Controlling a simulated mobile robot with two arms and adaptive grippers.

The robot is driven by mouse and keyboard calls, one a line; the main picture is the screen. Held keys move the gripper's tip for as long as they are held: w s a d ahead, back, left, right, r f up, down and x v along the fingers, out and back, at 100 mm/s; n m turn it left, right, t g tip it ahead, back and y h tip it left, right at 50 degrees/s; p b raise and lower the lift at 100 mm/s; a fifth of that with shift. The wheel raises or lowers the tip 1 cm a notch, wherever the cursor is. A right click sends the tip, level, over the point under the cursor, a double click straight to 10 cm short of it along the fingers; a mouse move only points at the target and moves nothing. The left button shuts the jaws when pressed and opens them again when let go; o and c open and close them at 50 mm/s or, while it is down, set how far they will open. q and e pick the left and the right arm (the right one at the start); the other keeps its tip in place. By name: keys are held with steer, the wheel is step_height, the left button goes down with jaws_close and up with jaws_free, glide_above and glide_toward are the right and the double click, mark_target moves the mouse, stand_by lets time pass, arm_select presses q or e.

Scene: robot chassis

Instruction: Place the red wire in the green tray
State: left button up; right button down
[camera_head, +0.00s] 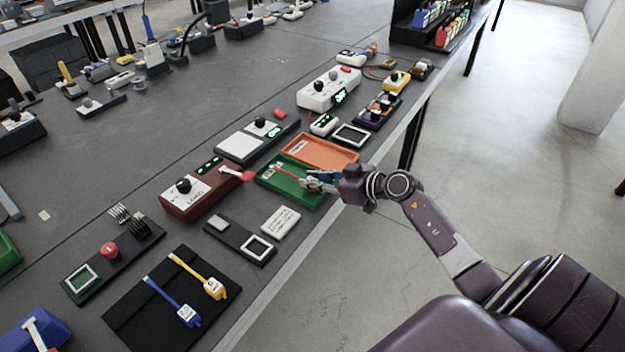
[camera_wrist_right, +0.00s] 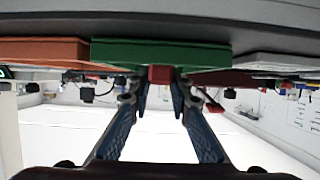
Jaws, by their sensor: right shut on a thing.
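The green tray (camera_head: 268,187) lies near the table's right edge in the head view, and its green wall also shows in the wrist view (camera_wrist_right: 120,53). My right gripper (camera_head: 312,181) is over the tray's right part, shut on the red wire (camera_head: 285,171). The wire's thin red length stretches left over the tray from the fingers; I cannot tell whether it touches the floor. In the wrist view a red block, the wire's end (camera_wrist_right: 160,74), sits between the fingertips (camera_wrist_right: 160,88). My left gripper is not in view.
An orange tray (camera_head: 320,150) adjoins the green tray's far side. A red box (camera_head: 195,194) with a knob stands to the left, with a white and red piece beside it. A white label card (camera_head: 281,221) lies in front. A black mat (camera_head: 135,318) holds yellow and blue wires.

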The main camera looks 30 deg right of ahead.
steer(key=c, duration=1.8)
jaws_free()
steer(key=shift+f, duration=0.1)
steer(key=shift+o, duration=0.2)
